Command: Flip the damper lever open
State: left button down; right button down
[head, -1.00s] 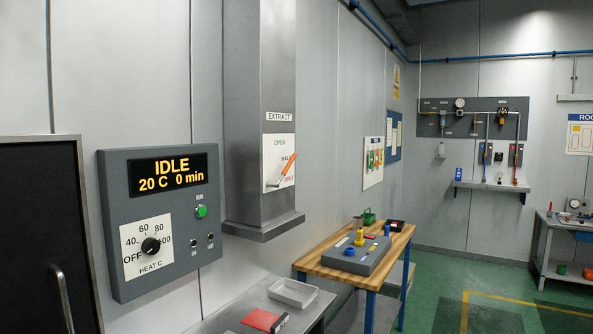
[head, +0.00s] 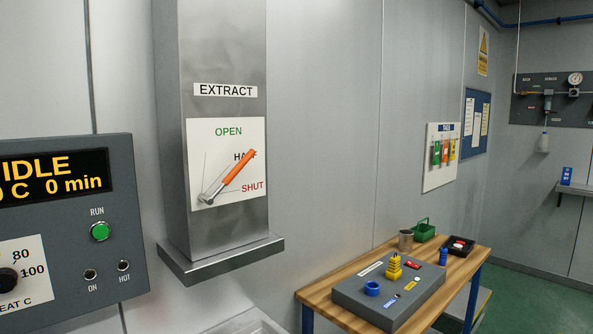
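The damper lever (head: 231,174) has an orange grip and a metal pivot at its lower left end. It is on a white plate (head: 226,138) marked OPEN, HALF and SHUT, fixed to the grey extract duct (head: 221,60). The lever tilts up to the right from its pivot. Its tip lies by the HALF label and partly covers it, above the SHUT label. Neither of my grippers is in view.
A grey control panel (head: 120,175) reading IDLE is on the wall at left. The duct's bottom ledge (head: 222,258) juts out. A wooden bench (head: 310,293) at lower right carries a grey fixture block (head: 350,300), a green carrier (head: 424,231) and a black tray (head: 459,246).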

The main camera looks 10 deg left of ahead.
aim_at(209, 200)
jog(key=i+l, duration=0.35)
jog(key=i+l+u, duration=0.1)
jog(key=i+l, duration=0.25)
jog(key=l, duration=0.2)
jog(key=i+j, duration=0.1)
jog(key=j, duration=0.15)
